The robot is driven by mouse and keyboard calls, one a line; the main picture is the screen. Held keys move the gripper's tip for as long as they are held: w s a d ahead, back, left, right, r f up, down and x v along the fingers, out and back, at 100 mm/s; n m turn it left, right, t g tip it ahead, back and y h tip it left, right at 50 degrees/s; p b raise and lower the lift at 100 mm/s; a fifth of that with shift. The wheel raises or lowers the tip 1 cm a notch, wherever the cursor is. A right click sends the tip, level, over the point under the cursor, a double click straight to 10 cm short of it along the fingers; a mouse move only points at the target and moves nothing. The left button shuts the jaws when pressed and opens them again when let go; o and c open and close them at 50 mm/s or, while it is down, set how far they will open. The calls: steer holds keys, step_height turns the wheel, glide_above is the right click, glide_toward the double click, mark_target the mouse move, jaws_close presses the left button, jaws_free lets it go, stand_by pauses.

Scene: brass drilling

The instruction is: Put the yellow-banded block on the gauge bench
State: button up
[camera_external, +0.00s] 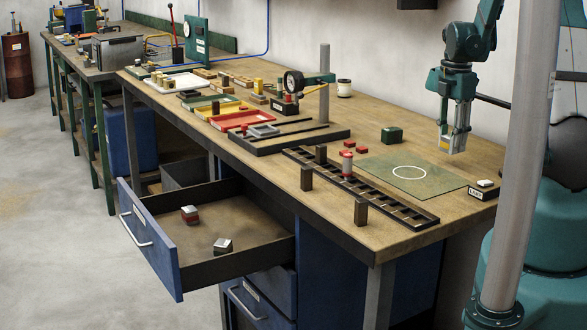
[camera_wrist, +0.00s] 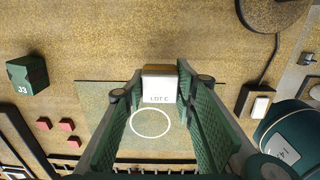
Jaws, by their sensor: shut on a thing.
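My gripper (camera_external: 455,143) is shut on a small pale block (camera_external: 457,143) and holds it above the right part of the near bench. In the wrist view the block (camera_wrist: 158,88) sits between my fingertips (camera_wrist: 158,95), with a white face marked LOT C and a brownish-yellow face above it. I cannot tell for certain that this is its yellow band. A dial gauge (camera_external: 293,82) stands mid-bench beside a grey post, and another gauge (camera_external: 187,30) is on a green stand farther back. I cannot tell which bench is called the gauge bench.
A green mat with a white circle (camera_external: 408,172) lies below and left of my gripper. A green box (camera_external: 392,135), small red blocks (camera_external: 361,150) and a dark slotted rail (camera_external: 390,200) are nearby. An open drawer (camera_external: 205,255) holds two blocks. Coloured trays (camera_external: 240,120) stand farther back.

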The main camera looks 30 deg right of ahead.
mark_target(448, 166)
steer(key=shift+f, duration=2.05)
steer(key=shift+f, duration=0.2)
steer(key=o, duration=1.2)
steer(key=shift+o, duration=0.2)
steer(key=shift+r, duration=0.25)
steer(key=shift+r, duration=5.95)
